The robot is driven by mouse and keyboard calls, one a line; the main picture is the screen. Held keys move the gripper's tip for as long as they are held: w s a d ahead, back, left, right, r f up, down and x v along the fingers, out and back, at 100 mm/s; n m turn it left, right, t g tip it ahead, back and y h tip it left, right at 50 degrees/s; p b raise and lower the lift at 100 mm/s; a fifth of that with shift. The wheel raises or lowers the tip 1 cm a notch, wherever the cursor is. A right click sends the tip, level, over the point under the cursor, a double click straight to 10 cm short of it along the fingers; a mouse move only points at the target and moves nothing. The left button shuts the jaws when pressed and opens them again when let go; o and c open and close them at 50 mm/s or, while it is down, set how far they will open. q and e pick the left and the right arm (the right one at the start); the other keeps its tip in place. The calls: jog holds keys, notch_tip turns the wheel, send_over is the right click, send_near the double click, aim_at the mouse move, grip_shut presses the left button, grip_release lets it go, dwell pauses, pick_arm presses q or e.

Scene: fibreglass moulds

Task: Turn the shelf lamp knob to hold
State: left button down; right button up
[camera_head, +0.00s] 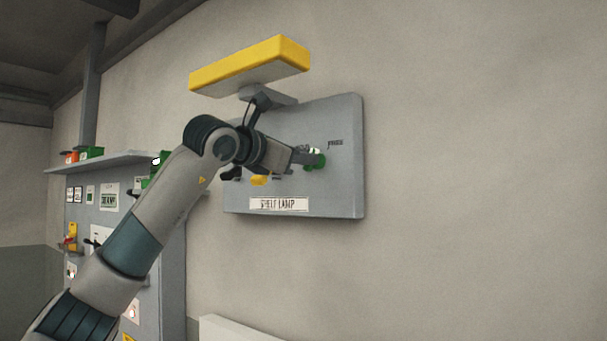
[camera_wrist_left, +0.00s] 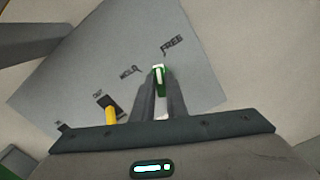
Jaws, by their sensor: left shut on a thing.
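The shelf lamp panel (camera_head: 345,195) is a grey wall plate with a "SHELF LAMP" label (camera_head: 278,204). Its green knob (camera_head: 319,161) with a white mark also shows in the left wrist view (camera_wrist_left: 159,79). My left gripper (camera_head: 306,157) is shut on this knob, with its two fingers (camera_wrist_left: 161,92) on either side of it. In the wrist view the word HOLD (camera_wrist_left: 129,72) is left of the knob and FREE (camera_wrist_left: 172,44) is above it. The white mark points up between the two words. The fingers hide part of the knob. My right gripper is not in view.
A yellow block-shaped fixture (camera_head: 250,65) juts out above the panel, close over my left wrist. A small yellow part (camera_wrist_left: 110,115) sits on the panel left of the fingers. A grey shelf board (camera_head: 110,162) with other controls stands left. The wall to the right is bare.

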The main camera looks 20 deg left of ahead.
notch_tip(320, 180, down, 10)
jog(key=b, duration=0.9)
pick_arm(q)
jog(key=shift+a+n+b, duration=0.15)
jog(key=shift+n+b, duration=0.3)
jog(key=shift+n, duration=3.1)
jog(key=shift+a+n+b, duration=0.15)
jog(key=shift+n+b, duration=0.25)
jog(key=shift+n, duration=3.15)
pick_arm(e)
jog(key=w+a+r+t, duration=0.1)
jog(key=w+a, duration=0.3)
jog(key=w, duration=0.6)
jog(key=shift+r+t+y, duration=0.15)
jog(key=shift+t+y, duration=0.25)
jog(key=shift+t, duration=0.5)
pick_arm(q)
jog(key=c, duration=1.8)
grip_release()
jog(key=shift+o, duration=0.2)
jog(key=shift+w, duration=0.1)
jog(key=shift+a, duration=0.15)
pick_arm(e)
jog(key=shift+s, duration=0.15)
